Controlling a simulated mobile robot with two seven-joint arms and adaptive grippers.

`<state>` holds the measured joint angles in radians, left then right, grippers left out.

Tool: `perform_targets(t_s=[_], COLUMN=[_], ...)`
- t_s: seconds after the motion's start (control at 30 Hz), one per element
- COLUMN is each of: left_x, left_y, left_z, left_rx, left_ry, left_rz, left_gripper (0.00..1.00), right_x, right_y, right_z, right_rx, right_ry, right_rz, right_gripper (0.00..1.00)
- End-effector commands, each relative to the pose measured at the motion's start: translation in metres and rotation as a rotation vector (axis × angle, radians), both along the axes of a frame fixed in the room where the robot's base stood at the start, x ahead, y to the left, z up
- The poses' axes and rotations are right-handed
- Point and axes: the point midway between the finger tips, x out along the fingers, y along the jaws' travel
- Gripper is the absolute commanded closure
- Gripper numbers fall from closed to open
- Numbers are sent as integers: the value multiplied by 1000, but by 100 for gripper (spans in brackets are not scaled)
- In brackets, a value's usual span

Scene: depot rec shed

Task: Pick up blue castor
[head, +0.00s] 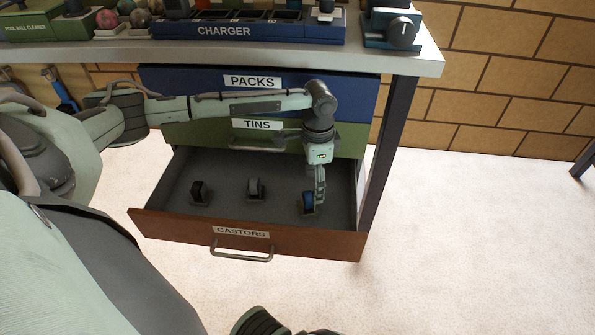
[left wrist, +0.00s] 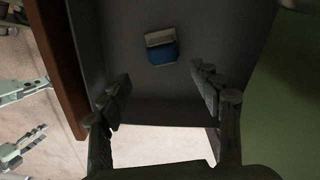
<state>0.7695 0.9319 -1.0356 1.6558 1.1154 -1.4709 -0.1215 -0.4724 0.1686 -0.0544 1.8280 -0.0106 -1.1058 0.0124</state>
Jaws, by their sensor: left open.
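The blue castor (head: 308,203) sits on the floor of the open CASTORS drawer, toward its right side. In the left wrist view the castor (left wrist: 162,53) shows a blue part and a pale grey part. My left gripper (head: 320,190) points down into the drawer at the castor and partly overlaps it in the head view. In the left wrist view the left gripper (left wrist: 160,84) is open, its fingers apart, with the castor beyond the gap between them. My right gripper (left wrist: 46,105) shows outside the drawer front, its two fingers apart.
A black castor (head: 199,192) and a grey castor (head: 255,188) stand left in the same drawer (head: 245,232). The PACKS drawer (head: 335,88) and TINS drawer (head: 345,136) above are shut. The bench top (head: 432,60) overhangs them.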

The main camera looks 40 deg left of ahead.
Motion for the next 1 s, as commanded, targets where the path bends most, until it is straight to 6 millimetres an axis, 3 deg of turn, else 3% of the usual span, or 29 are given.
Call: perform_targets(t_s=[0.43, 0.77, 1.0], left_x=[4, 5, 5], left_y=[4, 5, 4], left_z=[-60, -69, -69], left_rx=[-1, -1, -1], left_ry=[-1, -4, -4], left_rz=[1, 1, 1], left_gripper=[36, 36, 63], right_x=[2, 3, 3], right_y=[-1, 0, 0], right_z=[7, 10, 10], right_rx=[-7, -7, -7], right_ry=[-5, -7, -7], right_rz=[1, 1, 2], right_gripper=[53, 53, 53])
